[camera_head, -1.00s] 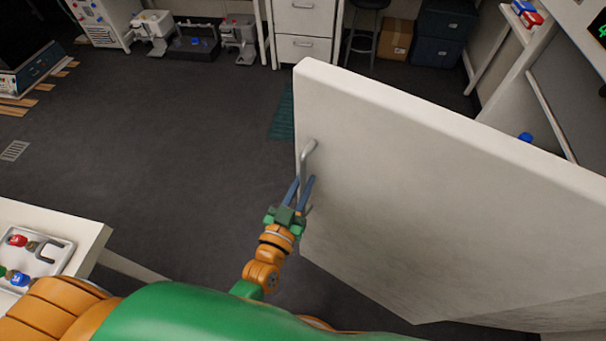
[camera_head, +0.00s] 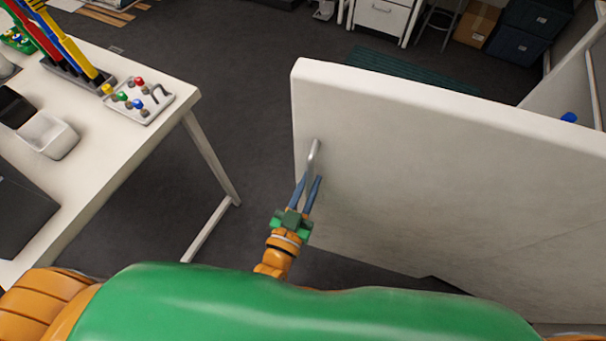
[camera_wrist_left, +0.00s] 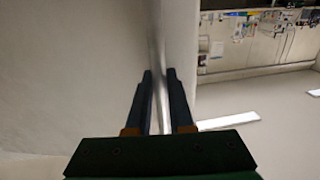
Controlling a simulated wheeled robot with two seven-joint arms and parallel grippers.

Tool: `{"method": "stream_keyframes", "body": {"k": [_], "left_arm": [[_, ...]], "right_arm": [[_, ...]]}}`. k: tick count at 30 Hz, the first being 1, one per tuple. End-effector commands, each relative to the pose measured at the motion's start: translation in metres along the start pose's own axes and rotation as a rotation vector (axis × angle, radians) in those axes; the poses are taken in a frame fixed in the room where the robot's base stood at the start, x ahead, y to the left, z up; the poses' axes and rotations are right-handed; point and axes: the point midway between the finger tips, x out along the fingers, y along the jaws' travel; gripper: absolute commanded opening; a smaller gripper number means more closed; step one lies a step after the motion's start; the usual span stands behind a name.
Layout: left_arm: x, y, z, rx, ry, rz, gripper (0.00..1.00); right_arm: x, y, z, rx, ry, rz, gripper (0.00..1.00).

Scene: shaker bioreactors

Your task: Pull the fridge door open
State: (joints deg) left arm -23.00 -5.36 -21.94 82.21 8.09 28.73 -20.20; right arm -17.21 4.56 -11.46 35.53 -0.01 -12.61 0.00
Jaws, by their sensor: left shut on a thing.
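The fridge door (camera_head: 430,180) is a large white slab to the right of centre in the head view. A grey metal bar handle (camera_head: 314,156) stands on its face near its left edge. My left gripper (camera_head: 311,180) is shut on the handle, with one blue finger on each side of the bar. In the left wrist view, the handle (camera_wrist_left: 159,95) runs between the two dark fingers of the gripper (camera_wrist_left: 160,85). The door face (camera_wrist_left: 70,70) fills the left of that view. The fridge body and its inside are not seen. My right gripper is not in view.
A white table (camera_head: 150,87) stands at the left with a tray of coloured parts (camera_head: 137,103) and a white bin (camera_head: 48,137). Dark open floor (camera_head: 235,90) lies between table and door. White drawers (camera_head: 382,18) and a cardboard box (camera_head: 476,22) are at the back.

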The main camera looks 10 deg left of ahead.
Motion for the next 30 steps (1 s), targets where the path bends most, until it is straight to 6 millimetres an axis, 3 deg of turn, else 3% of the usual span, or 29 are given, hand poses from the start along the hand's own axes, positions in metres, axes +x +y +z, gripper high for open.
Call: {"method": "stream_keyframes", "body": {"k": [15, 16, 18, 27, 30], "left_arm": [[-0.002, 0.004, -0.001, 0.0, 0.003, 0.008, 0.0], [-0.002, 0.004, -0.001, 0.0, 0.003, 0.008, 0.28], [-0.002, 0.004, -0.001, 0.0, 0.002, 0.008, 0.47], [-0.004, 0.004, 0.0, 0.0, 0.0, 0.008, 0.5], [-0.018, 0.004, 0.002, -0.001, -0.002, 0.008, 0.5]], "right_arm": [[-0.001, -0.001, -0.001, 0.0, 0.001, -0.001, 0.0], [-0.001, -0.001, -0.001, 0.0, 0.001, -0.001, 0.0], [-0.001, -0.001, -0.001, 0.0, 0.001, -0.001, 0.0], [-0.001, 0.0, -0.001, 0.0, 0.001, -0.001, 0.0], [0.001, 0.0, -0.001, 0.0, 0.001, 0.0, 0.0]]}}
